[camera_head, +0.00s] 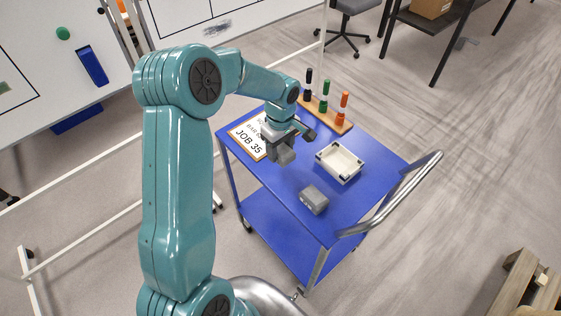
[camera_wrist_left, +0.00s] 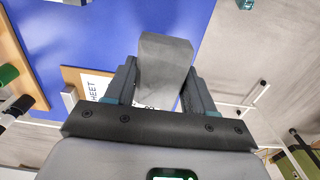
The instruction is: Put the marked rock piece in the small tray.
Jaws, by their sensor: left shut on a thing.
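My left gripper (camera_head: 281,147) is above the far left part of the blue cart, beside the job sheet. It is shut on a grey rock piece, seen between the fingers in the left wrist view (camera_wrist_left: 163,62). Whether this piece bears a mark is not clear. A second grey block (camera_head: 314,199) lies on the cart top near its front edge. The small tray (camera_head: 328,169), white and low-walled, stands on the cart to the right of my left gripper. My right gripper is not in view.
The blue cart top (camera_head: 356,203) is clear around the tray. A wooden rack (camera_head: 335,124) with black, green and orange markers stands at its back edge. A job sheet (camera_head: 247,139) reading "JOB 35" lies at the left. A metal handle (camera_head: 412,180) is at the right end.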

